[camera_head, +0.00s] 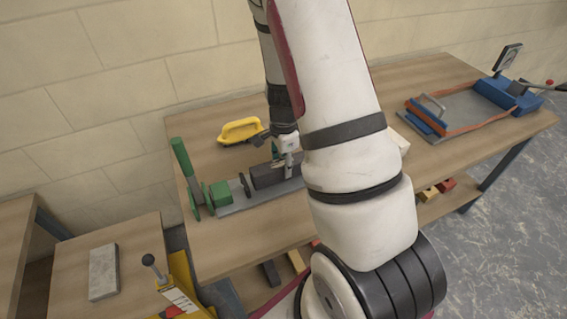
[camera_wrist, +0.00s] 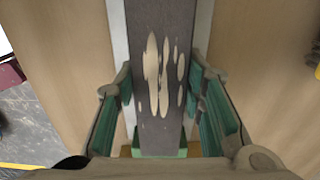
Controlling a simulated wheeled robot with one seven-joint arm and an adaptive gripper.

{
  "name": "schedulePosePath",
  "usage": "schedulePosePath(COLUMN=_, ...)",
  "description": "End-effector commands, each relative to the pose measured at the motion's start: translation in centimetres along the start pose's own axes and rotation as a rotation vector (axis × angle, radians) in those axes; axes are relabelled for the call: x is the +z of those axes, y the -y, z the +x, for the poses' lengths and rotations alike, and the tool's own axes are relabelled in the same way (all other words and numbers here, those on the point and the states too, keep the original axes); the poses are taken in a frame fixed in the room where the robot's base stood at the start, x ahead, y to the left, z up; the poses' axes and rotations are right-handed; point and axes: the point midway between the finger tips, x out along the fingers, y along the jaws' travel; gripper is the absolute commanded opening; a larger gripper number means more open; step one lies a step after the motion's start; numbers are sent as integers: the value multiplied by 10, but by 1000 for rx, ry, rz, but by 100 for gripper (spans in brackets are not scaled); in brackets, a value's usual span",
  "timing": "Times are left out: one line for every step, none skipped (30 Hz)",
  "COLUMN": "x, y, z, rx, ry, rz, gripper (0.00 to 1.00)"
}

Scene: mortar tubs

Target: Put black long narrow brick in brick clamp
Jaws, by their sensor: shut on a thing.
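The black long narrow brick (camera_head: 265,177) is dark grey-black and lies lengthwise along the brick clamp. In the wrist view the brick (camera_wrist: 152,25) shows pale worn patches on its top. The brick clamp (camera_head: 262,200) has a grey metal base, green end blocks and an upright green handle at its left end. My gripper (camera_head: 289,160) is above the clamp, partly hidden by my arm. In the wrist view my gripper (camera_wrist: 160,88) has its green-padded fingers on both sides of the brick, shut on it. The clamp's right end is hidden behind my arm.
A blue device with an orange-edged plate (camera_head: 470,108) stands at the table's right. A grey brick (camera_head: 103,272) lies on the lower left table, with a yellow machine (camera_head: 182,292) beside it.

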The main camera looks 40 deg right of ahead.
Motion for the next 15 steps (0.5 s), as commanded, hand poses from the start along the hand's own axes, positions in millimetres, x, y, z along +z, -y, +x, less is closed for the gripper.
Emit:
schedulePosePath(x=0, y=1, z=0, rx=-2, ry=0, rz=0, gripper=0)
schedulePosePath(x=0, y=1, z=0, rx=-2, ry=0, rz=0, gripper=0)
schedulePosePath(x=0, y=1, z=0, rx=-2, ry=0, rz=0, gripper=0)
schedulePosePath(x=0, y=1, z=1, rx=-2, ry=0, rz=0, gripper=0)
schedulePosePath(x=0, y=1, z=1, rx=-2, ry=0, rz=0, gripper=0)
schedulePosePath(x=0, y=1, z=2, rx=-1, ry=0, rz=0, gripper=0)
schedulePosePath(x=0, y=1, z=2, rx=-1, ry=0, rz=0, gripper=0)
schedulePosePath(x=0, y=1, z=3, rx=-1, ry=0, rz=0, gripper=0)
schedulePosePath(x=0, y=1, z=4, rx=-1, ry=0, rz=0, gripper=0)
schedulePosePath(x=0, y=1, z=4, rx=-1, ry=0, rz=0, gripper=0)
schedulePosePath(x=0, y=1, z=5, rx=-1, ry=0, rz=0, gripper=0)
schedulePosePath(x=0, y=1, z=5, rx=-1, ry=0, rz=0, gripper=0)
schedulePosePath(x=0, y=1, z=6, rx=-1, ry=0, rz=0, gripper=0)
schedulePosePath(x=0, y=1, z=6, rx=-1, ry=0, rz=0, gripper=0)
schedulePosePath(x=0, y=1, z=7, rx=-1, ry=0, rz=0, gripper=0)
